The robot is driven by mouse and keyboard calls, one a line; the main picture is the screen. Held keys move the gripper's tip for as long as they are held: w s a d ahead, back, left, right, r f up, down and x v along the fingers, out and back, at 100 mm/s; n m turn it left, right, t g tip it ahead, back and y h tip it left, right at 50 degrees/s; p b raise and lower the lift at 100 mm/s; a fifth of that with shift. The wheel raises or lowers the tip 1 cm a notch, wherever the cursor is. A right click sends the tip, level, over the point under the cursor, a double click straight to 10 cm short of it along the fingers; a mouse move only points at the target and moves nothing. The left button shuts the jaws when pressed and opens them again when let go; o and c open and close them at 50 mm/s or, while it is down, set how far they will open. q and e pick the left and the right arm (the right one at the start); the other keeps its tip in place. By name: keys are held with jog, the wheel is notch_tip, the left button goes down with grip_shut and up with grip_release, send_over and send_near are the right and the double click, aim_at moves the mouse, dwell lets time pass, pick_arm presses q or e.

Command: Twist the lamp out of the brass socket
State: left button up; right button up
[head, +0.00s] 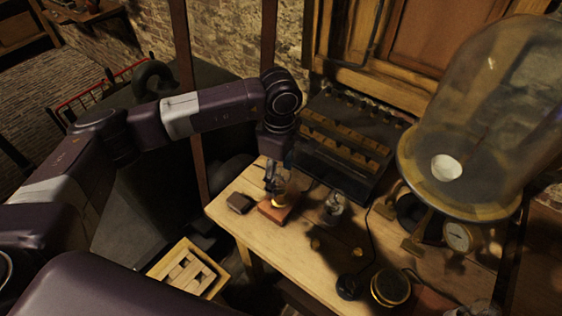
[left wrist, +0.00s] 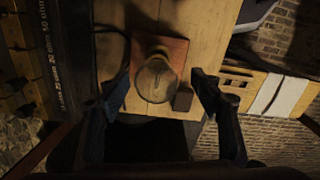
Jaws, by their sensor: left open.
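The lamp (left wrist: 157,80) is a clear round glass bulb on a reddish wooden base (left wrist: 172,46) in the left wrist view. In the head view the wooden base (head: 272,213) sits near the table's left end, with the brass socket (head: 279,201) on it. My left gripper (head: 273,180) points down over the lamp and partly hides the bulb. In the left wrist view the open fingers (left wrist: 160,92) lie on either side of the bulb, with gaps on both sides. The socket is mostly hidden behind the glass there. My right gripper is in neither view.
A small dark block (head: 239,203) lies left of the base. A glass jar (head: 333,208) stands to its right. A dark rack (head: 345,145) stands behind. A large glass dome (head: 480,110) is at the right. A wooden crate of blocks (head: 187,270) is below the table's left end.

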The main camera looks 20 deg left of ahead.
aim_at(281, 183)
pick_arm(q)
jog(key=shift+w+f+p, duration=0.2)
jog(key=shift+f+p, duration=0.1)
jog(key=shift+f, duration=1.5)
jog(key=c, duration=1.5)
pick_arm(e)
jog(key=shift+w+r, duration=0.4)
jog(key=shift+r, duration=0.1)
pick_arm(q)
jog(key=shift+c, duration=0.2)
jog(key=n, duration=0.4)
jog(key=shift+n+b, duration=0.3)
jog(key=shift+n, duration=0.9)
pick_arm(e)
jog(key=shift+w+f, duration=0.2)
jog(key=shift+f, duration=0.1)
